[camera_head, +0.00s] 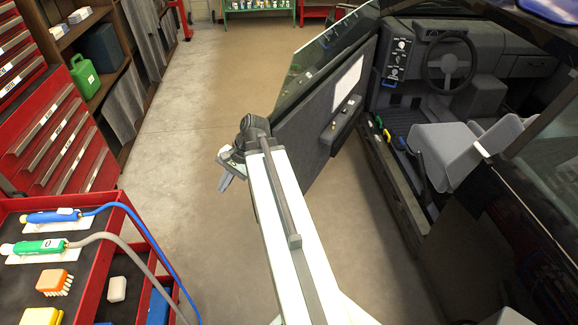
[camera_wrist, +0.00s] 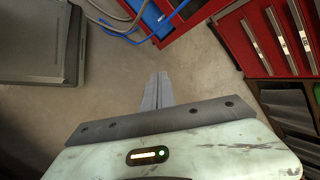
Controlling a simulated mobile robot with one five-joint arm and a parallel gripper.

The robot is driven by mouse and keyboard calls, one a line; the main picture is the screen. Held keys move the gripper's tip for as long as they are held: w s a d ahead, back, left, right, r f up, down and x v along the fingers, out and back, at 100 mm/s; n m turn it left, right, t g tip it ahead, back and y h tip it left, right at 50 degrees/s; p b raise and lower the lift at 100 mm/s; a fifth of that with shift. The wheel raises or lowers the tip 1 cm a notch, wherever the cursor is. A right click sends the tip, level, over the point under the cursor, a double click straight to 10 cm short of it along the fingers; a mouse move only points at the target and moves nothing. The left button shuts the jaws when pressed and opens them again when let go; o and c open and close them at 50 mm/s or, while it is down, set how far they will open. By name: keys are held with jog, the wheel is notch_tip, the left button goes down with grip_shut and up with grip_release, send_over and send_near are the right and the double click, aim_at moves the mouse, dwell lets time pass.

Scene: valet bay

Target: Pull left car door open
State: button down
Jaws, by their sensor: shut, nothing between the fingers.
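The car door (camera_head: 312,122) stands swung out wide from the car body, with its dark inner panel, a pale pocket and its window facing the opening. The doorway shows the seat, steering wheel and dark sill (camera_head: 392,190). My gripper (camera_head: 224,184) is at the near end of the door, to the left of its edge, and points down and left. In the wrist view my gripper (camera_wrist: 157,92) has its fingers together above bare floor, with nothing between them. My arm hides part of the door's lower edge. I cannot tell whether the arm touches the door.
A red tool cart (camera_head: 92,268) with a blue tool, a green tool and brushes stands at the lower left. A red drawer cabinet (camera_head: 55,125) and shelves (camera_head: 100,62) line the left side. Clear floor (camera_head: 185,130) lies between them and the door.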

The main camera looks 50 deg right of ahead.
jog(key=s+d+f+m+t+y+b, duration=0.1)
jog(key=s+d+m+t+b, duration=0.1)
jog(key=d+m, duration=0.35)
jog(key=s+d+f+m+t+b, duration=0.2)
jog(key=d+m+b, duration=0.1)
jog(key=d, duration=0.5)
jog(key=s+d+r+m+t+h+b, duration=0.1)
jog(key=s+d+r+m+t+b, duration=0.2)
jog(key=s+d+m, duration=0.45)
jog(key=s+d+r+m+t+h+b, duration=0.1)
jog(key=s+d+m+t+h+b, duration=0.25)
jog(key=d, duration=0.75)
jog(key=w+a+f+y+b, duration=0.1)
jog(key=w+a, duration=0.1)
jog(key=w, duration=0.4)
jog(key=w+a+f+b, duration=0.1)
jog(key=w+f, duration=0.1)
jog(key=w, duration=0.4)
jog(key=shift+a+f+y, duration=0.2)
jog(key=shift+a+y, duration=0.15)
jog(key=shift+t, duration=0.25)
